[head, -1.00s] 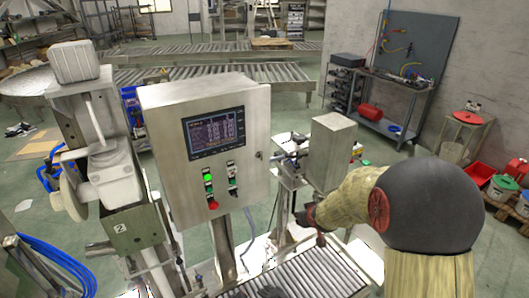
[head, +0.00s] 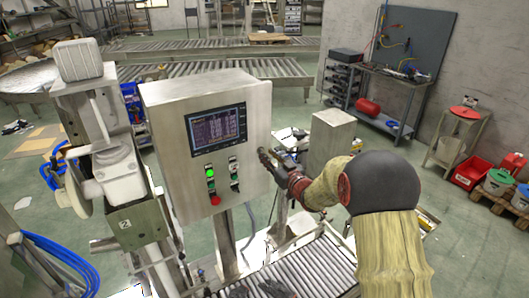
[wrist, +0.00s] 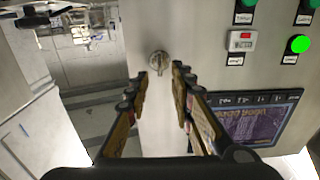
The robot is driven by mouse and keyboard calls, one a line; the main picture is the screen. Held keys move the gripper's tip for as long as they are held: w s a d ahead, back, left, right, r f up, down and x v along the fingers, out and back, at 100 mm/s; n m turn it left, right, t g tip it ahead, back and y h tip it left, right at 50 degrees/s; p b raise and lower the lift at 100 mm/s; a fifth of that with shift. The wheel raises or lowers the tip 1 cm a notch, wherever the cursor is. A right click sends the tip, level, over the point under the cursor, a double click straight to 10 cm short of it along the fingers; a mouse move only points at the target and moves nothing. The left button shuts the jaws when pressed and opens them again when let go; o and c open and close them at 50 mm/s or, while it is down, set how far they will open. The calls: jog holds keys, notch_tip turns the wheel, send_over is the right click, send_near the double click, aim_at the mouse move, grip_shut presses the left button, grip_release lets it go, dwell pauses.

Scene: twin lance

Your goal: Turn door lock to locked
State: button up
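The door lock (wrist: 159,62) is a small round metal knob with a raised grip on the bare steel front of the control cabinet (head: 160,100). In the wrist view it lies just ahead of my fingertips, in line with the gap between them. My gripper (wrist: 160,82) is open, with nothing between its fingers. In the head view my gripper (head: 265,157) is at the right edge of the cabinet front and covers the lock. I cannot tell whether a fingertip touches the cabinet.
The cabinet carries a screen (head: 215,130), a lit green button (head: 210,173) and a red button (head: 215,200). A grey box (head: 332,140) stands to the right, behind my forearm. A roller conveyor (head: 312,270) runs below.

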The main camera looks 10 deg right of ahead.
jog(key=shift+x, duration=1.4)
jog(key=shift+c, duration=0.6)
jog(key=c, duration=0.4)
grip_shut()
